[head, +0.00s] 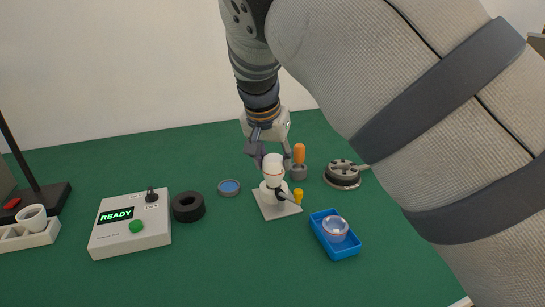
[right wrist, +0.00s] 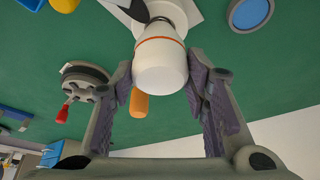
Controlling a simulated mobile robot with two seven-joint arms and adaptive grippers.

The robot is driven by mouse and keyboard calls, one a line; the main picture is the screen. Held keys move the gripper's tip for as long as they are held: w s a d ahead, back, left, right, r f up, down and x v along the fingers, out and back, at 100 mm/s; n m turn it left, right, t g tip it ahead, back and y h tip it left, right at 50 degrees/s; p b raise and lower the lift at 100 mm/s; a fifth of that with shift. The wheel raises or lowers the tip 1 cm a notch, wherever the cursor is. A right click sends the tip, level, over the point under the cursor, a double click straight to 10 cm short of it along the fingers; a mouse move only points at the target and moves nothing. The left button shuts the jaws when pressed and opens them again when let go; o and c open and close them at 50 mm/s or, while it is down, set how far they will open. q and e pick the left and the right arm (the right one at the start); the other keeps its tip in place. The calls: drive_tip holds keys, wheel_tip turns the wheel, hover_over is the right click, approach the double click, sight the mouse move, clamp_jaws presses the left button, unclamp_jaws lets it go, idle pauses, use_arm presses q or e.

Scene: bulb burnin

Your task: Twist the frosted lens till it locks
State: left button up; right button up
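The frosted lens (head: 273,163) is a white cap with an orange ring at its lower edge. It sits on top of a white lamp fixture on a pale square base plate (head: 267,207). My right gripper (head: 273,153) comes down from above with one finger on each side of the lens. In the right wrist view the lens (right wrist: 160,66) is between the two finger pads (right wrist: 160,80), very close to both. I cannot tell whether the pads touch it. My left gripper is not in view.
A blue tray (head: 345,252) holding a clear, pink-rimmed lens (head: 335,228) is at front right. An orange-handled tool (head: 299,153) and a grey round device (head: 342,174) stand behind. A "READY" box (head: 131,224), black ring (head: 188,207) and blue disc (head: 229,187) lie left. Front green table is clear.

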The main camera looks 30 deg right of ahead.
idle(0.4)
drive_tip(key=shift+f+m+g, duration=0.25)
drive_tip(key=shift+m+g, duration=0.05)
drive_tip(key=shift+m, duration=0.5)
drive_tip(key=shift+a+m+b, duration=0.1)
drive_tip(key=shift+m+b, duration=0.25)
drive_tip(key=shift+m, duration=0.25)
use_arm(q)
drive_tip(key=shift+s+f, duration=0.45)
use_arm(e)
drive_tip(key=shift+r+g, duration=0.15)
drive_tip(key=shift+g, duration=0.15)
drive_tip(key=shift+w+f+m+h+b, duration=0.1)
drive_tip(key=shift+f+m+h+b, duration=0.15)
drive_tip(key=shift+m, duration=0.65)
drive_tip(key=o, duration=0.7)
drive_tip(key=shift+r+m+g, duration=0.1)
drive_tip(key=shift+m+g, duration=0.2)
drive_tip(key=o, duration=0.5)
drive_tip(key=shift+r, duration=0.2)
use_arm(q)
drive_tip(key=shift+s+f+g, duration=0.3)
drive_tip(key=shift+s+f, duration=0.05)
